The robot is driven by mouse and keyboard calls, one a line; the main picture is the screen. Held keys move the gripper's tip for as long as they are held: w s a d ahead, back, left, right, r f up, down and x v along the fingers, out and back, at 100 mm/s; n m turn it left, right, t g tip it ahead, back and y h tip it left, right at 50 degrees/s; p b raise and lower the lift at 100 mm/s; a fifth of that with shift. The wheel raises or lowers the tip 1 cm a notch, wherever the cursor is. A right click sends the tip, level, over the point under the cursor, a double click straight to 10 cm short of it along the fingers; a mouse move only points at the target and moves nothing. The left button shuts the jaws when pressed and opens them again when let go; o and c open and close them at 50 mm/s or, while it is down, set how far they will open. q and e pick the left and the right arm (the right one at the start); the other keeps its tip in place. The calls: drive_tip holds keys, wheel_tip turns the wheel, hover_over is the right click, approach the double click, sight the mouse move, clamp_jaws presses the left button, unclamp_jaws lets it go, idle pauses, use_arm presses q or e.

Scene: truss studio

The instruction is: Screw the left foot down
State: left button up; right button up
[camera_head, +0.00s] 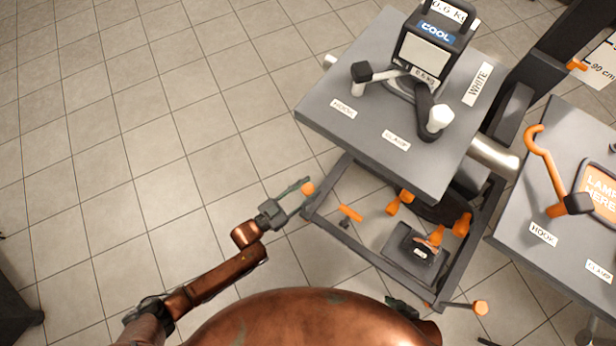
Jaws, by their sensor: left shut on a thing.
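The left foot's orange knob (308,188) sits just outside the left corner of the dark base frame (372,256), below the grey worktop. My left gripper (304,190) reaches in from the lower left, with its fingers at the knob. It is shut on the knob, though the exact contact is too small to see. A second orange knob (481,307) stands on a rod at the frame's front right corner.
The grey worktop (320,120) carries a dark lamp unit (432,50) and overhangs the frame. Orange clamps (400,202) and a dark plate (405,245) lie inside the frame. Another table (510,225) with an orange hook (545,155) stands right.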

idle(0.3)
use_arm(q)
drive_tip(key=o, duration=1.2)
drive_tip(key=shift+a, duration=0.1)
drive_tip(key=v, duration=1.2)
